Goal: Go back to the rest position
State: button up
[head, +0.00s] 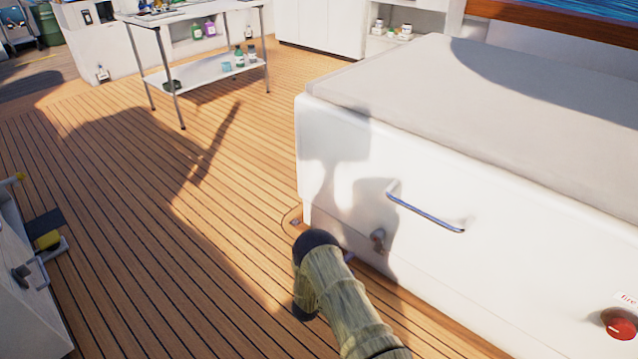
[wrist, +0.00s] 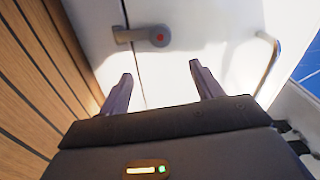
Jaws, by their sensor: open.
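My gripper (wrist: 162,82) shows in the wrist view with its two fingers wide apart and nothing between them. It faces the white front of the engine hatch (wrist: 190,65). A grey latch with a red dot (wrist: 157,37) is on that front, just beyond the fingertips and apart from them.
A metal bar handle (head: 427,212) is on the hatch front. A red button (head: 619,325) is at lower right. A wheeled-looking metal table (head: 210,76) with bottles stands at the back left. A grey cabinet (head: 30,285) is at left. The wooden deck (head: 150,220) between is clear.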

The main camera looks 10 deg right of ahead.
jog(key=w+a+r+n+y+p, duration=0.25)
jog(key=w+r+n+y, duration=0.35)
jog(key=r, duration=0.5)
jog(key=s+a+r+n+y+p, duration=0.1)
jog(key=a+r+n+y, duration=0.15)
jog(key=r, duration=0.45)
jog(key=s+a+r+n+y+p, duration=0.1)
jog(key=a+r+n+y, duration=0.1)
jog(key=r+n, duration=0.3)
jog(key=s+r+n+g+y+p, duration=0.1)
jog(key=s+r+n+g+p, duration=0.15)
jog(key=s+r+n, duration=0.55)
jog(key=s+r+n+g+y+p, duration=0.1)
jog(key=s+r+g, duration=0.3)
jog(key=s, duration=0.8)
jog(key=s+r+n+g+y+p, duration=0.1)
jog(key=s+r+n, duration=0.4)
jog(key=s+r, duration=0.45)
notch_tip(320, 180, up, 35)
jog(key=p, duration=3.7)
jog(key=shift+s+m+p, duration=0.35)
jog(key=shift+r, duration=0.1)
